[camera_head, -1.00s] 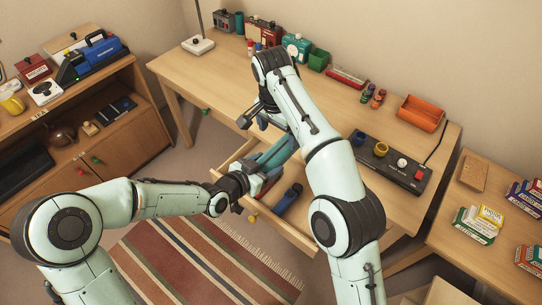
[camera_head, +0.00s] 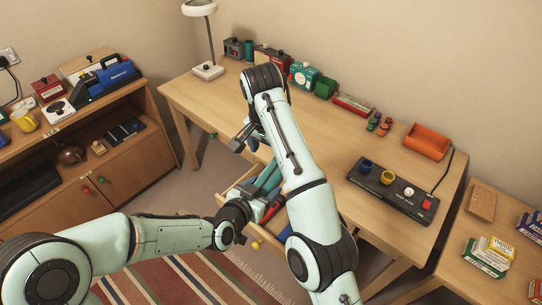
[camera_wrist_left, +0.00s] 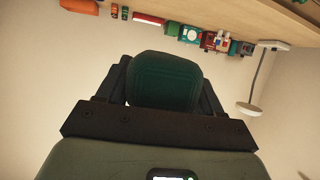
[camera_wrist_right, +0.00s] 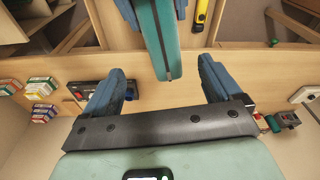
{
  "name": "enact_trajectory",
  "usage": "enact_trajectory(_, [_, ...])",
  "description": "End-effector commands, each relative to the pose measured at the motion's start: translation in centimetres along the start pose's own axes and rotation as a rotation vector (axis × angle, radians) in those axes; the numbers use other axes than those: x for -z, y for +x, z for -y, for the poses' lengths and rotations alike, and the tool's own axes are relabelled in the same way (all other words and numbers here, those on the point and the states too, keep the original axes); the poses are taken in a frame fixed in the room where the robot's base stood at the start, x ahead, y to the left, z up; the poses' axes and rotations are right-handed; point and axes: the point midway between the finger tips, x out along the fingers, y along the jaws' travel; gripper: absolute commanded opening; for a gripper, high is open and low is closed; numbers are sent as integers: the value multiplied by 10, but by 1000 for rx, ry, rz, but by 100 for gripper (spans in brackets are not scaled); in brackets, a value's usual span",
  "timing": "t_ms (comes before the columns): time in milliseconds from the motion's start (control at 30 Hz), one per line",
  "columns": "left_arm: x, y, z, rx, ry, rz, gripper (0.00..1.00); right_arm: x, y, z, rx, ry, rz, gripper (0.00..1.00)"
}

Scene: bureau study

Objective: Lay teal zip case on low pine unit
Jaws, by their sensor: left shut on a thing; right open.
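The teal zip case (camera_head: 268,178) is in my left gripper (camera_head: 250,203), over the open desk drawer (camera_head: 232,187). It fills the space between the fingers in the left wrist view (camera_wrist_left: 165,80). In the right wrist view the case (camera_wrist_right: 158,38) stretches down from the top edge, just beyond the open jaws. My right gripper (camera_head: 246,140) is open and empty above the desk's front edge, near the case's far end. A low wooden unit with shelves and doors (camera_head: 135,155) stands at the left; I cannot tell for certain that it is the low pine unit.
The desk (camera_head: 330,135) carries a lamp (camera_head: 207,70), an orange tray (camera_head: 428,140) and a black control panel (camera_head: 395,190). The left unit's top holds a blue device (camera_head: 108,78) and a yellow mug (camera_head: 24,120). Another wooden surface at right holds boxes (camera_head: 490,255).

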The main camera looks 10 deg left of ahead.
Motion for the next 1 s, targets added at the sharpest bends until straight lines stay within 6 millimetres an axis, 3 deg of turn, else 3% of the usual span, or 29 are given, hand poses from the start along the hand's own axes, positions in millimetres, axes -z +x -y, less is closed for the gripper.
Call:
enact_trajectory(467, [1, 0, 0, 0, 1, -2, 32, -1, 25, 0, -3, -5, 2, 92])
enact_trajectory(800, [1, 0, 0, 0, 1, -2, 32, -1, 85, 0, -4, -4, 2, 92])
enact_trajectory(1000, [1, 0, 0, 0, 1, -2, 32, -1, 110, 0, -2, -5, 1, 92])
